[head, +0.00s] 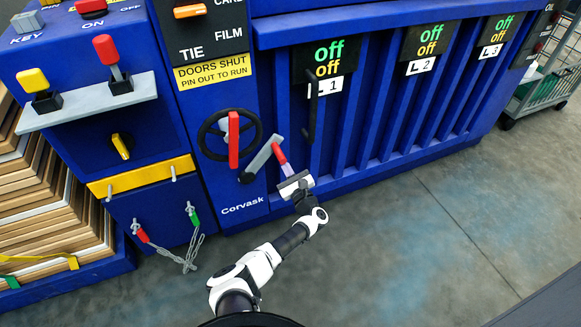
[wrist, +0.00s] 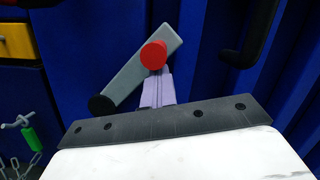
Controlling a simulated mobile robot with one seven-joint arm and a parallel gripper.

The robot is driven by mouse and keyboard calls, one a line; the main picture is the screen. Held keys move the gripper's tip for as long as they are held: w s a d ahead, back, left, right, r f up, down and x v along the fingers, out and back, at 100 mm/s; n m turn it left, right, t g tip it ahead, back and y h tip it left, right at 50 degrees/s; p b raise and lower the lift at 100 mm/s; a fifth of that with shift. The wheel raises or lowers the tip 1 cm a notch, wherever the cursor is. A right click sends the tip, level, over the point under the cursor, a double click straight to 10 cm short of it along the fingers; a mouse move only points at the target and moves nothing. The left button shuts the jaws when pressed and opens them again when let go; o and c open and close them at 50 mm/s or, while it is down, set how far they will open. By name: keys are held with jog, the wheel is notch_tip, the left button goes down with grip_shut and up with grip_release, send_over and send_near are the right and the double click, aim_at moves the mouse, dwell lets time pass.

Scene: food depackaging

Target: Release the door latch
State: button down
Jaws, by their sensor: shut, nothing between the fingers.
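A grey lever (head: 262,157) with a red knob (head: 278,152) is on the blue machine front, left of the ribbed doors; no label on it names it as the latch. In the wrist view the lever (wrist: 135,76) slants up and right from a black pivot (wrist: 101,104), and the red knob (wrist: 154,55) faces me near its upper end. My gripper (head: 284,167) is shut and empty, its lilac fingertips (wrist: 157,88) at the knob's lower edge. I cannot tell whether they touch it. A black vertical handle (head: 311,112) is on the door to the right.
A black handwheel with a red grip (head: 233,140) is left of the lever. A grey shelf (head: 90,102) with red and yellow levers juts out further left. Chained red and green pins (head: 192,217) hang below.

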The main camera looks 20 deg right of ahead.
jog(key=a+r+n+y+p, duration=0.1)
jog(key=a+r+n+p, duration=0.1)
jog(key=a+r+n, duration=0.2)
jog(key=shift+a+n+g+y+p, duration=0.3)
jog(key=shift+a+n, duration=0.05)
jog(key=shift+n, duration=0.35)
jog(key=shift+a, duration=0.1)
jog(key=s+d+f+b, duration=0.1)
jog(key=s+d+f, duration=0.1)
jog(key=s, duration=0.3)
jog(key=s+d+f+b, duration=0.2)
jog(key=s+f, duration=0.1)
jog(key=s, duration=0.1)
jog(key=shift+s+d+f, duration=0.3)
jog(key=shift+s, duration=0.05)
dwell(0.5)
